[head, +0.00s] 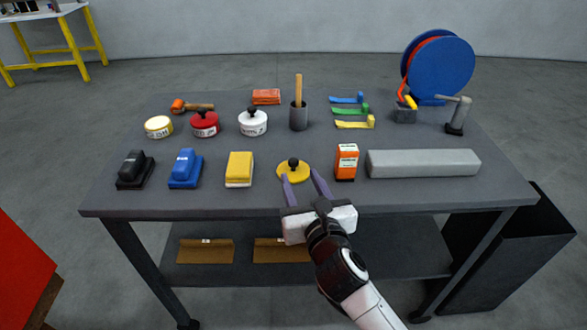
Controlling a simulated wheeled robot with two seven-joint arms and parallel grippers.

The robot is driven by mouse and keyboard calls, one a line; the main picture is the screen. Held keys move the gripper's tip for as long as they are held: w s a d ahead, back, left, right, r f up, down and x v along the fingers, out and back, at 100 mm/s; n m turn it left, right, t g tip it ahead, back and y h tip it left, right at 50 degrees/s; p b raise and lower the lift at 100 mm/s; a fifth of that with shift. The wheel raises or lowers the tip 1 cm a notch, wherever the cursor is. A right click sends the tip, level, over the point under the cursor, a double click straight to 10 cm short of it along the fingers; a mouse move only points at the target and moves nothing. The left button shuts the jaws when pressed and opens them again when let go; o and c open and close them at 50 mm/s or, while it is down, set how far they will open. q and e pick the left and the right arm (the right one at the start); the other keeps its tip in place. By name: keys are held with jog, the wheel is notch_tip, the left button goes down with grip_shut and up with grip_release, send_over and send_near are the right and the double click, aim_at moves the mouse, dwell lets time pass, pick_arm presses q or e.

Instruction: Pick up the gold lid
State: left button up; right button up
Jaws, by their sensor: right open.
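The gold lid (294,173) is a flat yellow disc with a black knob on top. It lies on the grey table (220,203) near the front edge, at the middle. My right gripper (302,178) is open, its two purple fingers pointing away from me at the lid. The left finger reaches the lid's near edge and the right finger is at its right side; I cannot tell whether either touches it. The gripper holds nothing. My left gripper is not in view.
An orange box (346,162) stands just right of the lid, and a yellow sponge-like block (239,169) lies to its left. A long grey block (423,163) lies further right. Red (205,124) and white (253,122) lidded pots and a brush-like cup (298,115) stand behind.

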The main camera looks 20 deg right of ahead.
aim_at(294, 162)
jog(key=w, duration=0.3)
jog(key=w+f, duration=0.1)
jog(key=w, duration=0.1)
jog(key=w+d, duration=0.1)
jog(key=w, duration=0.2)
jog(key=shift+w+f, duration=0.15)
jog(key=shift+w, duration=0.2)
grip_shut()
